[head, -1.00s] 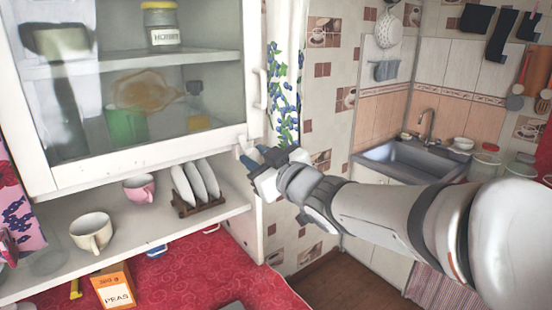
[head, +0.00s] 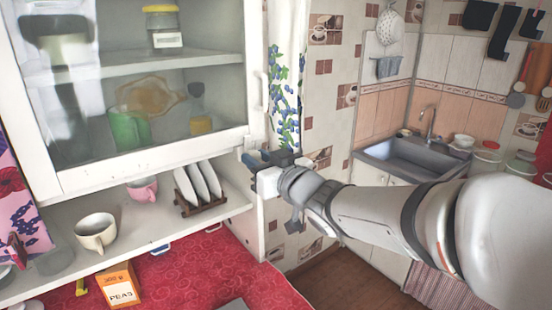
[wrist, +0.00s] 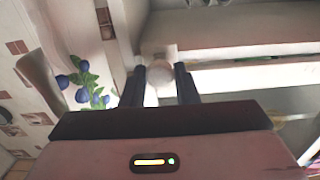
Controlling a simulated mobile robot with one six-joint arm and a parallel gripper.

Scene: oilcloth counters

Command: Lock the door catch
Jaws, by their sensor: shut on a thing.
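The white cabinet's glass door (head: 150,160) looks closed against its frame. The door catch (wrist: 159,72), a small whitish rounded piece, sits at the cabinet's lower right corner and shows between the fingertips in the wrist view. My gripper (head: 258,159) reaches it from the right, its dark blue fingers shut on the catch; the fingers also frame it in the wrist view (wrist: 160,84). In the head view the fingers mostly hide the catch, so I cannot tell its exact angle.
A white door handle (head: 258,92) stands above my gripper. A plate rack (head: 188,208), a cream cup (head: 95,232) and a pink cup (head: 143,190) stand on the open shelf below. A blueberry-patterned strip (head: 284,100) hangs close to the right. The floor right of the cabinet is clear.

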